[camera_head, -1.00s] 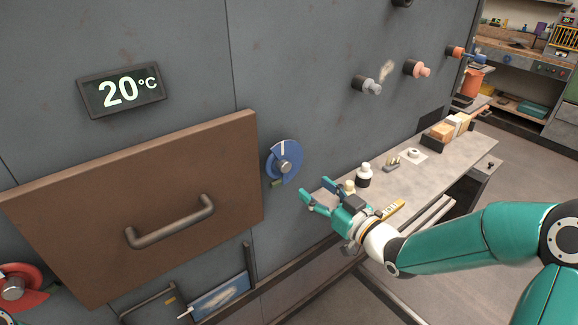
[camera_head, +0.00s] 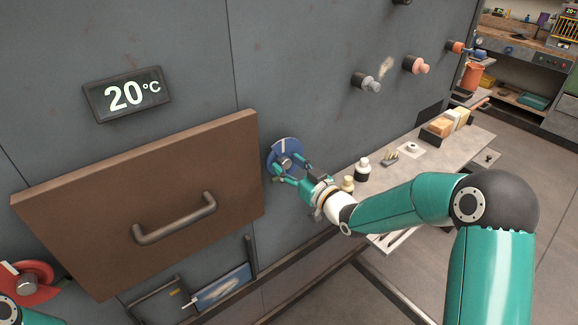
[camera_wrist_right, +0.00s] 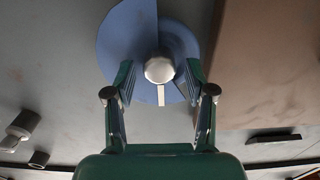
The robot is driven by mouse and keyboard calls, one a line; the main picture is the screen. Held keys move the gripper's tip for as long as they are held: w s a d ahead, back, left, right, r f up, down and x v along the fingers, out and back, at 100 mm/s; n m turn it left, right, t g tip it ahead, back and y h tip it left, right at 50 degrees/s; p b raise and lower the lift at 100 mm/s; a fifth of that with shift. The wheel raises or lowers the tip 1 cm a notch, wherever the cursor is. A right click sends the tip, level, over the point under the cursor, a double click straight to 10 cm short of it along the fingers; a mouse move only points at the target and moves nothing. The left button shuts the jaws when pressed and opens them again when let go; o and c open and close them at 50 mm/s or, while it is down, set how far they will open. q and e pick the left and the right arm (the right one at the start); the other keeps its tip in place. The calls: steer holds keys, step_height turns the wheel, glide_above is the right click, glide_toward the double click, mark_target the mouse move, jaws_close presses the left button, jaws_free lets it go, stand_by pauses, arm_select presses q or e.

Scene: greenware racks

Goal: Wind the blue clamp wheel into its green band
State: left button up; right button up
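The blue clamp wheel (camera_head: 275,148) is on the grey wall, right of the brown door. It has a silver hub and a white mark that points up in the head view; the wheel also shows in the right wrist view (camera_wrist_right: 120,40). My right gripper (camera_head: 281,168) is at the wheel. In the right wrist view its open fingers (camera_wrist_right: 157,75) stand on either side of the hub (camera_wrist_right: 160,69), with small gaps visible. I cannot make out the green band; the gripper covers the wheel's lower edge. My left gripper is not in view.
The brown door (camera_head: 110,215) with its handle (camera_head: 175,220) stands close left of the wheel. A red wheel (camera_head: 38,270) is at lower left. A grey bench (camera_head: 400,175) with bottles and blocks is at right. Pegs (camera_head: 368,82) stick out of the wall above. A display reads 20°C (camera_head: 127,95).

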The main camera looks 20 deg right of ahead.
steer(key=c, duration=0.8)
steer(key=shift+a, duration=0.2)
jaws_close()
steer(key=shift+d, duration=0.2)
steer(key=m+b, duration=0.3)
steer(key=shift+d+f, duration=0.1)
steer(key=shift+f, duration=0.1)
steer(key=m+b, duration=0.2)
steer(key=m, duration=0.1)
steer(key=shift+m+b, duration=0.3)
steer(key=shift+b, duration=0.1)
steer(key=shift+d+m+b, duration=0.1)
steer(key=shift+m+b, duration=0.25)
steer(key=shift+m, duration=0.55)
steer(key=m, duration=0.2)
steer(key=shift+w+m+b, duration=0.1)
steer(key=shift+m+b, duration=0.2)
steer(key=shift+m, duration=0.1)
steer(key=m, duration=0.5)
steer(key=shift+d+f+m, duration=0.1)
steer(key=shift+m, duration=0.2)
